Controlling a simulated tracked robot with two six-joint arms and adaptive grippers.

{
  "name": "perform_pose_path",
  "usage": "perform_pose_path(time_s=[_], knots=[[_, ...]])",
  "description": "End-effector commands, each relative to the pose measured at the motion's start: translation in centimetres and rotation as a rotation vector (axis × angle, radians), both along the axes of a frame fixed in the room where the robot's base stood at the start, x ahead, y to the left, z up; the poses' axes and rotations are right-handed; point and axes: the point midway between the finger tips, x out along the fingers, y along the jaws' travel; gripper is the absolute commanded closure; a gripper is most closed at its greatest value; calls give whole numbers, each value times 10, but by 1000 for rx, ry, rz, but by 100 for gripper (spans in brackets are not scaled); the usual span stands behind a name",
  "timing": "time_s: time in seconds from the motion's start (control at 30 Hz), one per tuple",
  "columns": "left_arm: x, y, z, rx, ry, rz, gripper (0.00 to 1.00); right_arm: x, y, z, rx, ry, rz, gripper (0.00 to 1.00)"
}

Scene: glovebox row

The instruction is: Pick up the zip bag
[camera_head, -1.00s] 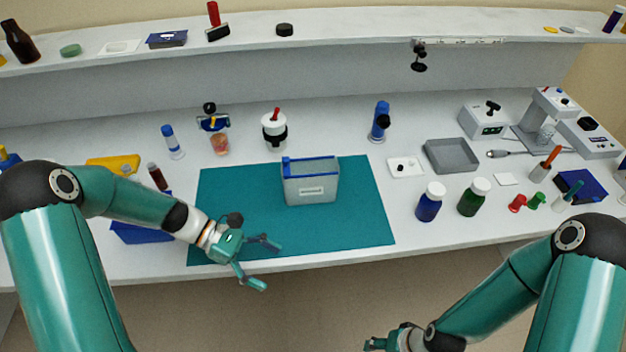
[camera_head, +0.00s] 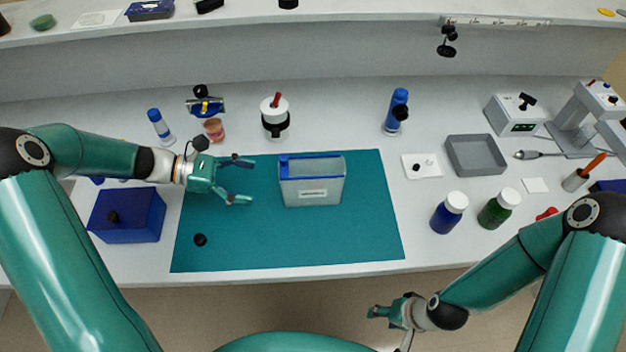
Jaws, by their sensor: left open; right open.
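The zip bag (camera_head: 313,184) stands upright on the teal mat (camera_head: 290,243). It is translucent grey with a blue zip strip along its top and a small white label on its front. My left gripper (camera_head: 244,181) is open and empty over the left part of the mat. Its fingers point right, toward the bag, with a gap between them and the bag's left side. My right gripper (camera_head: 376,312) appears open and empty, low in front of the bench's front edge.
A blue box (camera_head: 128,214) stands left of the mat, and a small black knob (camera_head: 200,240) shows on the mat. Blue (camera_head: 449,213) and green (camera_head: 499,208) bottles, a grey tray (camera_head: 476,155) and a white plate (camera_head: 421,166) stand to the right. The mat's right part is clear.

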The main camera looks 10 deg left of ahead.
Motion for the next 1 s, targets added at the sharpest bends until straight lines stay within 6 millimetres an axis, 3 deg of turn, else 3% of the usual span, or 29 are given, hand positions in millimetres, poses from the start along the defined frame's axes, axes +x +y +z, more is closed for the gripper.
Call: perform_pose_path(time_s=[0.03, 0.23, 0.57, 0.8, 1.0], knots=[[2, -13, -3, -3, 4, -7, 12, 0, 0, 4, 0, 0, 0, 46], [13, -48, -18, -1, 3, -7, 12, 0, 0, 9, 0, -1, 0, 46], [18, -69, -27, 0, 2, -6, 12, 0, 0, 16, 0, -1, 0, 46], [24, -101, -40, -1, 4, -9, 12, 0, 0, 28, 0, -1, 0, 46], [27, -110, -46, 2, 1, -6, 12, 0, 0, 29, 0, -1, 0, 46]])
